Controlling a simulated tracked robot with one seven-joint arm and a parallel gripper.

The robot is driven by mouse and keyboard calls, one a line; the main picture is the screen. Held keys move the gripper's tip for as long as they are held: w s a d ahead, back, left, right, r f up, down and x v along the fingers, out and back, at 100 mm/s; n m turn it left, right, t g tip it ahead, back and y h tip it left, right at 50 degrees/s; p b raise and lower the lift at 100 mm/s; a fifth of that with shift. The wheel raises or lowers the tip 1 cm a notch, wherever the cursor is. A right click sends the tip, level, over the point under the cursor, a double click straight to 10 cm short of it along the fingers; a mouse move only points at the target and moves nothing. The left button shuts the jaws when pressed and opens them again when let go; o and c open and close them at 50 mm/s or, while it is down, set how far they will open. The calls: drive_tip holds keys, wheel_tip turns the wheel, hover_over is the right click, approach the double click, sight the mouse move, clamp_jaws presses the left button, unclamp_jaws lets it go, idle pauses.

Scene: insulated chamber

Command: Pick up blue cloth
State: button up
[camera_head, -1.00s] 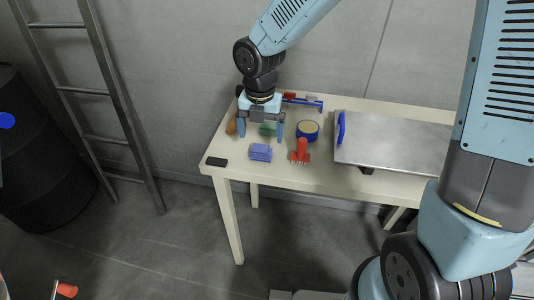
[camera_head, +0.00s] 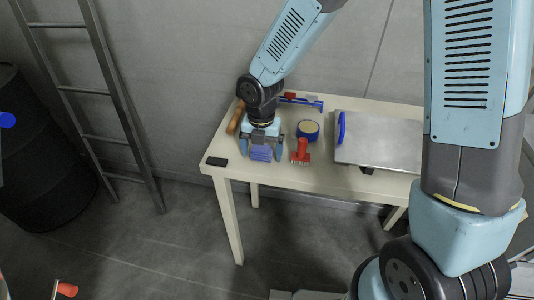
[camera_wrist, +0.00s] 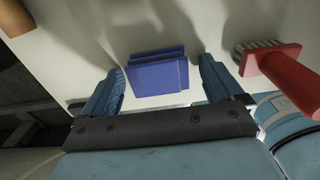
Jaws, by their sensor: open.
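The blue cloth (camera_head: 261,153) is a small folded stack lying on the cream table (camera_head: 310,176), near its front left edge. In the wrist view the cloth (camera_wrist: 158,74) lies between the two blue fingers and slightly beyond them, with a gap visible on each side. My gripper (camera_head: 262,149) is over the cloth from above and partly hides it in the head view. In the wrist view my gripper (camera_wrist: 160,82) is open and holds nothing.
A red-handled brush (camera_head: 301,151) lies just right of the cloth. A black flat object (camera_head: 216,161) is to its left.

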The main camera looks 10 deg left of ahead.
sight(262, 148)
drive_tip(key=shift+c, duration=0.3)
drive_tip(key=c, duration=1.1)
drive_tip(key=shift+o, duration=0.2)
drive_tip(key=shift+r, duration=0.1)
drive_tip(key=shift+r, duration=0.35)
wheel_tip(262, 148, up, 2)
drive_tip(key=shift+r, duration=0.2)
drive_tip(key=s+d+r, duration=0.3)
drive_tip(key=s+r, duration=0.6)
drive_tip(key=s, duration=0.4)
drive_tip(key=shift+s+d+r, duration=0.15)
drive_tip(key=shift+s+r, duration=0.2)
